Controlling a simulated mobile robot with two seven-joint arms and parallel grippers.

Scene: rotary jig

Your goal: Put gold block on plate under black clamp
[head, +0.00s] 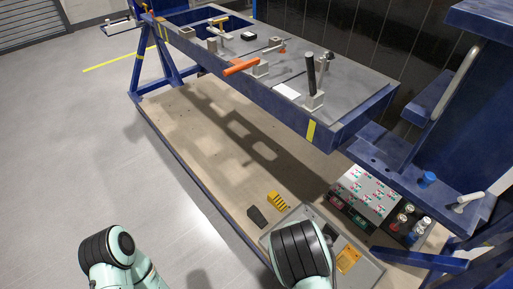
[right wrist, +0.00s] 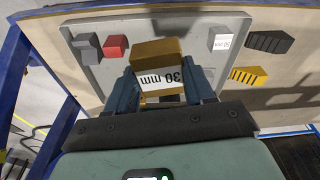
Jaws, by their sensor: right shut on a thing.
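The gold block (right wrist: 158,55), marked 30 mm, is between the fingers of my right gripper (right wrist: 166,88) in the right wrist view. The gripper is shut on it, over the grey tray (right wrist: 95,78). In the head view a gold shape (head: 348,260) shows at the tray; I cannot tell whether it is the same block. The black clamp (head: 311,75) stands with its handle upright on the blue-framed table's near right end. A flat white plate (head: 287,91) lies just left of its base. My left gripper is out of view.
The tray also holds a red block (right wrist: 115,46) and a grey block (right wrist: 86,46). Yellow (head: 278,202) and dark (head: 257,217) ridged blocks lie beside it. A control panel (head: 365,194) is at right.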

